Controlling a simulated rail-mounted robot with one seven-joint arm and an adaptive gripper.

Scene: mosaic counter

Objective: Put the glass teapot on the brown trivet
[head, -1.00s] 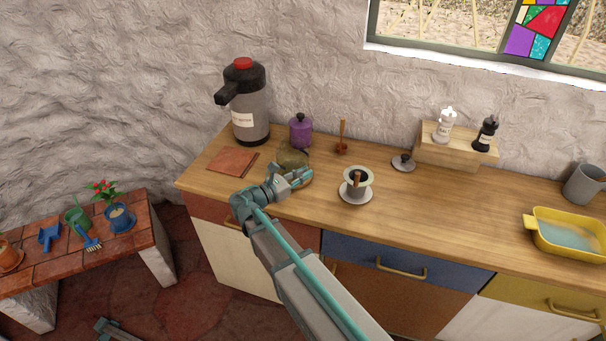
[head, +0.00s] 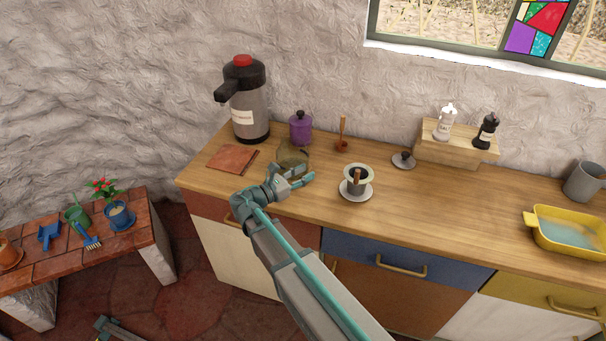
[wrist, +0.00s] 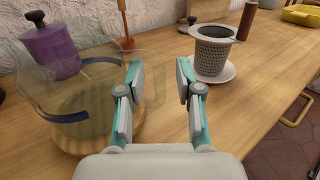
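The glass teapot (head: 293,154) is clear and stands on the counter just beyond my gripper in the head view. It fills the left of the wrist view (wrist: 62,92), with a dark blue band and a pale wooden round at its base. My gripper (wrist: 158,75) is open, its fingers apart to the right of the teapot's body. A faint clear part, perhaps the handle, shows by the left finger; I cannot tell whether they touch. The brown trivet (head: 231,158) is a flat square left of the teapot, with nothing on it.
A large flask (head: 248,105) stands behind the trivet. A purple lidded jar (head: 300,128) and a wooden utensil (head: 342,138) stand behind the teapot. A strainer cup (head: 358,178) on a white saucer is to the right.

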